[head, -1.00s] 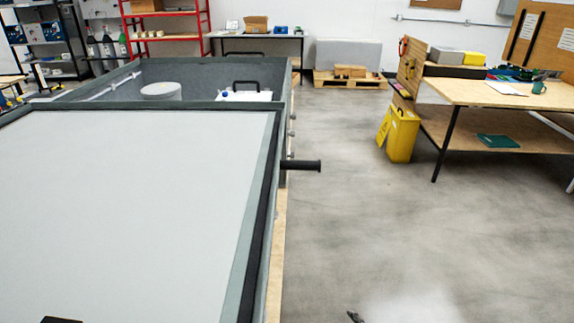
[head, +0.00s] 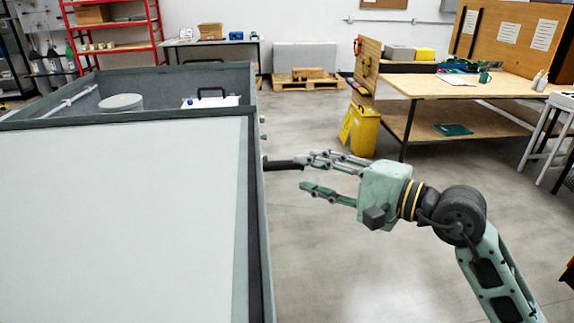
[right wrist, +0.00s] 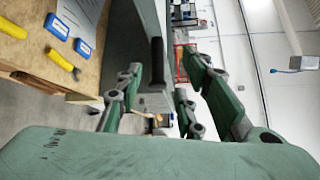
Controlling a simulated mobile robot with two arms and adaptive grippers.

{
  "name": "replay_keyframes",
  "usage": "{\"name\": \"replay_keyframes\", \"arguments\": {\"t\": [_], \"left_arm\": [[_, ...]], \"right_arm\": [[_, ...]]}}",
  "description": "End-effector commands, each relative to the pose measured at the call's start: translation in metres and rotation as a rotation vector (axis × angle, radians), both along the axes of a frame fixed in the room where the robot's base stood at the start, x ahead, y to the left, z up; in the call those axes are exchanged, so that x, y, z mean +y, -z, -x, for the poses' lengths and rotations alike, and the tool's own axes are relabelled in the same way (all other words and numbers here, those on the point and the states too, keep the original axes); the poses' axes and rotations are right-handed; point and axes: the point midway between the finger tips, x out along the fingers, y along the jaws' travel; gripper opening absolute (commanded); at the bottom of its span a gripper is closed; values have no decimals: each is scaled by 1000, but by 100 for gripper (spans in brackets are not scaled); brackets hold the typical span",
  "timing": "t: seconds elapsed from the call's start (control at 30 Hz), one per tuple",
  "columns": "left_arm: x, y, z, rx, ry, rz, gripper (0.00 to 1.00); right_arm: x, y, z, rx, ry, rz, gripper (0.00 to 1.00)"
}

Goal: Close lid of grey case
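The grey case (head: 167,75) stands on the left in the head view, its interior visible behind the lid. A black bar handle (head: 283,165) sticks out to the right from the lid's side edge. My right gripper (head: 306,173) is open, its fingertips close to the handle's free end. In the right wrist view the handle (right wrist: 157,62) shows between the spread fingers (right wrist: 160,95); I cannot tell whether they touch it. My left gripper is not in view.
Inside the case are a white round container (head: 121,102) and a white unit with a black handle (head: 210,99). A yellow bin (head: 362,130) and a wooden workbench (head: 450,86) stand at the right. The floor (head: 350,270) right of the case is clear.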

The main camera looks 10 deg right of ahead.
Motion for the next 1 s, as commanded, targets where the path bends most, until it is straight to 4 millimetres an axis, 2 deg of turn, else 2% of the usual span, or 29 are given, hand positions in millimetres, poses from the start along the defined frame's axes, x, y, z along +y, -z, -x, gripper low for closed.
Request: {"name": "replay_keyframes", "arguments": {"t": [0.07,0.17,0.6,0.97,1.0], "left_arm": [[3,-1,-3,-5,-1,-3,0],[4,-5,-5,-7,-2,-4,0],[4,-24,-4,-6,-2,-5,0],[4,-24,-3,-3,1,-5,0],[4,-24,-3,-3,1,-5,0]], "right_arm": [[-5,1,-4,-33,18,76,35],[-2,1,-10,-43,25,107,35],[43,10,-54,-40,24,99,35],[48,13,-58,-41,24,101,35],[48,13,-58,-41,24,101,32]]}}
